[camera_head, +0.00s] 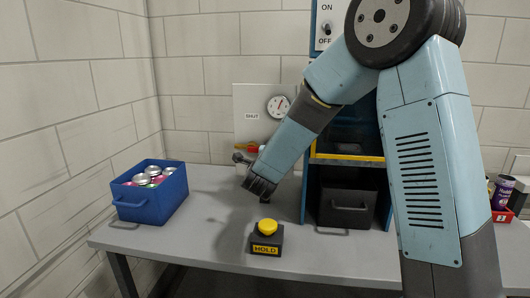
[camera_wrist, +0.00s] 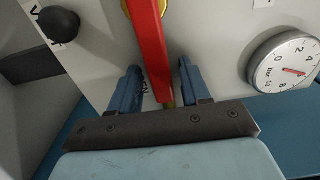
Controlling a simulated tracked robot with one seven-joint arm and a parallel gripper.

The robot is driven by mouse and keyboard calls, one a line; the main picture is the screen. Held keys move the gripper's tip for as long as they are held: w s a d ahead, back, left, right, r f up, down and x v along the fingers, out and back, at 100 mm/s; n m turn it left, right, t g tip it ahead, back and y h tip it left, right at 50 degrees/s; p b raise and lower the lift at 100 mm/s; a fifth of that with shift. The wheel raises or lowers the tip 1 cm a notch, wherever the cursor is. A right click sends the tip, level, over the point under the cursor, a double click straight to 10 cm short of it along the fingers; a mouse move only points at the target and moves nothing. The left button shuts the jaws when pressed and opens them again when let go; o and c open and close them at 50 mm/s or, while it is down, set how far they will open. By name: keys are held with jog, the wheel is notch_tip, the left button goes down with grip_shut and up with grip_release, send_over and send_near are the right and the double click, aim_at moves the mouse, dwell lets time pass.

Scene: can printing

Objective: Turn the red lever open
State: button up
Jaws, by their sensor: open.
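The red lever (camera_wrist: 153,45) is on a light panel (camera_wrist: 220,35). In the wrist view it runs down from a brass hub at the top edge, and its lower end passes between the two blue fingers of my gripper (camera_wrist: 158,80). The fingers are open, with a gap on each side of the lever. Lettering that looks like "OPEN" is partly hidden by the left finger. In the head view a small red piece of the lever (camera_head: 245,148) shows beside my arm.
A pressure gauge (camera_wrist: 287,62) and a black knob (camera_wrist: 58,24) flank the lever. On the bench (camera_head: 200,225) stand a blue crate of cans (camera_head: 145,202), a yellow HOLD button (camera_head: 267,228) and a dark drawer box (camera_head: 347,205).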

jog(key=s+a, duration=0.2)
jog(key=s, duration=1.1)
jog(key=shift+s, duration=0.25)
jog(key=s+d+r+n+g+y, duration=0.45)
jog(key=d+r+n+y, duration=0.2)
jog(key=n, duration=0.45)
jog(key=s+d+n+g+h, duration=0.3)
jog(key=s+d+n+g, duration=0.4)
jog(key=s+d, duration=1)
jog(key=s+n, duration=0.1)
jog(key=s, duration=0.3)
jog(key=shift+s+d+f+n+g+h, duration=0.35)
jog(key=shift+s+n, duration=0.05)
